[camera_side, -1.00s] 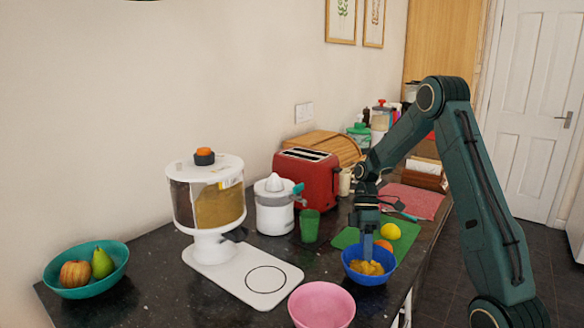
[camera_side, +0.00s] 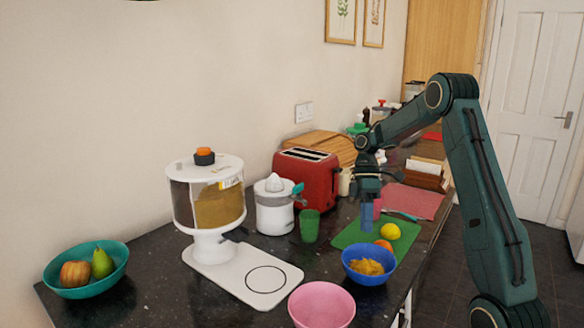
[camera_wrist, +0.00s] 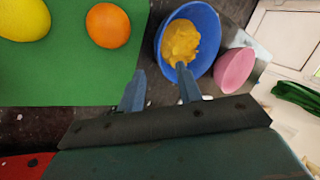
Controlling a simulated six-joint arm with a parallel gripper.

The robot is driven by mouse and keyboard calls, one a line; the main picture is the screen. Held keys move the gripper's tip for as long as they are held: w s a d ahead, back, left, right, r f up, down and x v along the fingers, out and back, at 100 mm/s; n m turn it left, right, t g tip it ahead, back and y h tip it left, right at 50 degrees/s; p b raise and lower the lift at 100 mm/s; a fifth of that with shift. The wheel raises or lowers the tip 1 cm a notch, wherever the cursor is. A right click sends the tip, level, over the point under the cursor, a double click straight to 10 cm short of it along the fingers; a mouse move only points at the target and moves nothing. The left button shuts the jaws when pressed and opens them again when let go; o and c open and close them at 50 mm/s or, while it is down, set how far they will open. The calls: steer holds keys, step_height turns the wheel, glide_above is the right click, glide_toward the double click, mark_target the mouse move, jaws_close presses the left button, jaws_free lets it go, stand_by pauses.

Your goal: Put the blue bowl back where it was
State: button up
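The blue bowl (camera_side: 358,278) stands upright on the dark counter, just in front of the green board, with yellow food (camera_side: 367,266) in it. It also shows at the top of the wrist view (camera_wrist: 212,62). My gripper (camera_side: 367,228) hangs behind the bowl and higher, apart from it, over the green board's edge. In the wrist view my gripper (camera_wrist: 160,88) has its fingers spread with nothing held between them. A white dispenser (camera_side: 207,200) has a flat base plate (camera_side: 225,270) marked with an empty black circle (camera_side: 265,279), left of the bowl.
A pink bowl (camera_side: 322,303) stands front left of the blue bowl. A lemon (camera_side: 390,231) and an orange (camera_side: 383,245) lie on the green board (camera_side: 405,233). A green cup (camera_side: 310,226), a juicer (camera_side: 274,208) and a red toaster (camera_side: 307,178) stand behind. A teal fruit bowl (camera_side: 87,290) is far left.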

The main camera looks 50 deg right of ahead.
stand_by(0.6)
steer(key=s+a+r+m+t+h, duration=0.2)
steer(key=a+r+m+t+h, duration=0.1)
steer(key=a+r, duration=0.85)
steer(key=s+a+m+t+h, duration=0.1)
steer(key=s+a+m+t, duration=0.2)
steer(key=s+a, duration=0.7)
steer(key=shift+s+a+r+m+t+h, duration=0.3)
steer(key=shift+s+r+m+t+h, duration=0.15)
steer(key=shift+s+t, duration=0.85)
steer(key=shift+w, duration=0.1)
